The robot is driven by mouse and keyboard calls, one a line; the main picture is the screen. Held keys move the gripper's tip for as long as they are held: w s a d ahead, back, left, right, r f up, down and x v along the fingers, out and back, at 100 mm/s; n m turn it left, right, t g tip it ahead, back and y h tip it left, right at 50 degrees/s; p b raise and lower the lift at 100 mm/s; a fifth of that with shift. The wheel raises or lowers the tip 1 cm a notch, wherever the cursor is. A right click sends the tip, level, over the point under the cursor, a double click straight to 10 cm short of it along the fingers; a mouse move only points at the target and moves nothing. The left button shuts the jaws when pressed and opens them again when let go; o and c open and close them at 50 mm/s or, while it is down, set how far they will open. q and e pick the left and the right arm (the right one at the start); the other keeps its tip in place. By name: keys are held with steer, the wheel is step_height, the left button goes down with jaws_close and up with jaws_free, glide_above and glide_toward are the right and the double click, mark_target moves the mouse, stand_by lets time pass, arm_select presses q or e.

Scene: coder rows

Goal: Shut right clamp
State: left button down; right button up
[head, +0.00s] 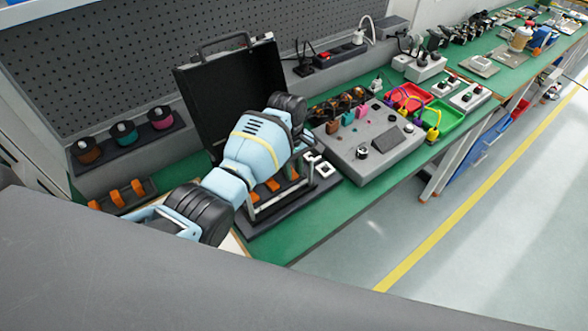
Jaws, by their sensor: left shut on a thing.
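A dark clamp fixture (282,215) stands on the green bench top, with orange parts (272,186) and pale metal uprights on it. My light blue left arm reaches over it from the lower left and hides much of it. My left gripper (302,152) is at the fixture's right side, partly hidden by my wrist. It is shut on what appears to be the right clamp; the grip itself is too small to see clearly. White square-looking parts (318,166) show just right of it. My right gripper is not in view.
An open black case (228,85) stands behind my arm. A grey control box (368,145) is close on the right, with red (410,97) and green (440,120) trays beyond. Coloured spools (124,132) sit at left. The bench front strip is clear.

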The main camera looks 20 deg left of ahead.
arm_select(q)
steer(key=shift+w+a+g+h, duration=0.15)
steer(key=shift+a+g+h, duration=0.05)
steer(key=shift+g+h, duration=0.35)
steer(key=shift+w+a+f+g+h+b, duration=0.1)
steer(key=shift+a+f+g+h+b, duration=0.1)
steer(key=shift+g+h+b, duration=0.35)
steer(key=shift+r+h, duration=0.15)
steer(key=shift+h, duration=0.25)
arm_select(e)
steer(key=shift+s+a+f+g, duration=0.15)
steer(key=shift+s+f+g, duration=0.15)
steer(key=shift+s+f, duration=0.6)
arm_select(q)
steer(key=shift+r, duration=0.1)
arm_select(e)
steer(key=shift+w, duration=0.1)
arm_select(q)
steer(key=c, duration=1.2)
jaws_free()
steer(key=shift+c, duration=0.2)
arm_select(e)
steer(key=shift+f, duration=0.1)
